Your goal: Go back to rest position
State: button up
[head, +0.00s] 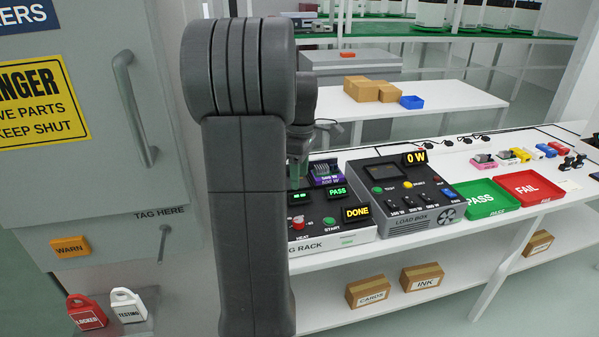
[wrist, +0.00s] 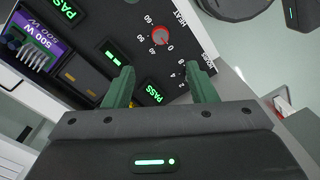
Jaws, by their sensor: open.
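My gripper is open and empty in the wrist view (wrist: 160,88). Its two green fingers stand apart over the black panel of the rack (wrist: 125,50), near the red heat knob (wrist: 160,35). In the head view, my arm covers the rack's left part, and only a bit of the gripper (head: 297,172) shows beside the arm. The rack (head: 355,237) carries lit PASS and DONE displays. A purple 500 W unit (head: 326,172) sits in its back slot. I cannot tell the gripper's exact height above the panel.
The load box (head: 410,222) reads 0 W, right of the rack. Green PASS (head: 480,213) and red FAIL (head: 528,205) trays lie farther right on the white bench. A grey cabinet (head: 95,120) with a handle stands close on the left. Red (head: 85,313) and white (head: 128,307) locks sit below.

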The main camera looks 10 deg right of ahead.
aim_at(298, 220)
jog(key=shift+f, duration=0.15)
jog(key=f, duration=1.3)
jog(key=shift+s+a+f, duration=0.2)
jog(key=shift+s+f, duration=0.1)
jog(key=shift+s, duration=0.05)
